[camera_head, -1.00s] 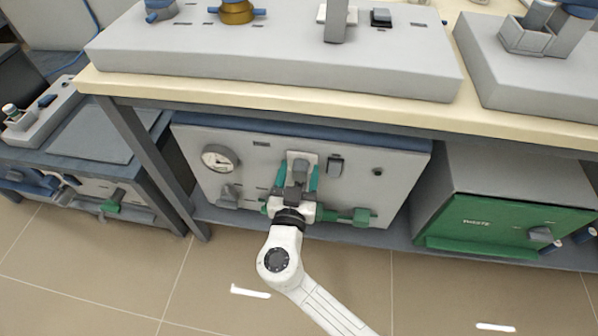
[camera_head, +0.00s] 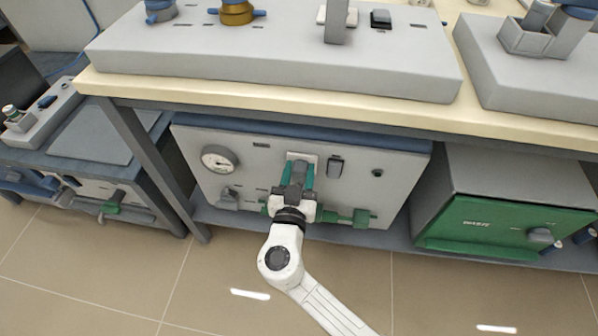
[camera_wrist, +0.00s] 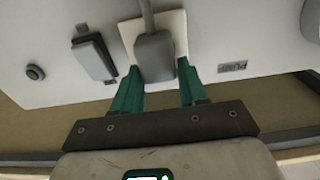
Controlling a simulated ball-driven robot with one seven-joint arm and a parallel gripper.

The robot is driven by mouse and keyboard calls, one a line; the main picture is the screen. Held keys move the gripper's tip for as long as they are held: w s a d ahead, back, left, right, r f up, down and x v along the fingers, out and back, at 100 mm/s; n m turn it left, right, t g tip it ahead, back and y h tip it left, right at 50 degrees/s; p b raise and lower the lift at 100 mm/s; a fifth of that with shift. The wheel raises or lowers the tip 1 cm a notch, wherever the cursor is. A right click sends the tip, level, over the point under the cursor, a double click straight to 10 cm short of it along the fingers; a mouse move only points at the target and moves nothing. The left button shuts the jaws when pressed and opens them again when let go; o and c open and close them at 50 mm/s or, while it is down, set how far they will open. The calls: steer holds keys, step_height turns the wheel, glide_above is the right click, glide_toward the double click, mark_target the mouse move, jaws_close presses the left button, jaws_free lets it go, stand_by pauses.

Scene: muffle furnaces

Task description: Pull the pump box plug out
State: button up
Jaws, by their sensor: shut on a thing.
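The pump box (camera_head: 225,185) is a light grey panel box under the bench. Its grey plug (camera_wrist: 155,58) stands in front of a pale socket plate (camera_wrist: 127,30), with a grey cord running from it. In the head view the plate (camera_head: 303,156) shows just above the plug. My gripper (camera_wrist: 158,72) has teal fingers on both sides of the plug and is shut on it. In the head view my gripper (camera_head: 298,176) reaches the panel's middle from below. I cannot tell whether the plug's pins are still in the socket.
A switch (camera_head: 335,167) and a round dark knob (camera_head: 377,172) sit right of the socket. A gauge (camera_head: 220,159) is at the left. A green valve (camera_head: 357,217) sticks out low right. The bench edge (camera_head: 300,108) overhangs above, and a table leg (camera_head: 150,160) stands left. Floor in front is open.

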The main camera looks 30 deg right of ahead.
jaws_close()
steer(key=shift+s+a+f, duration=0.1)
steer(key=shift+s+a, duration=0.15)
steer(key=shift+s, duration=0.05)
steer(key=b+v, duration=0.1)
steer(key=v, duration=0.2)
steer(key=shift+s+b, duration=0.1)
steer(key=shift+b, duration=0.2)
steer(key=o, duration=1.1)
jaws_free()
steer(key=p+v, duration=0.1)
steer(key=v, duration=1)
steer(key=shift+p, duration=0.3)
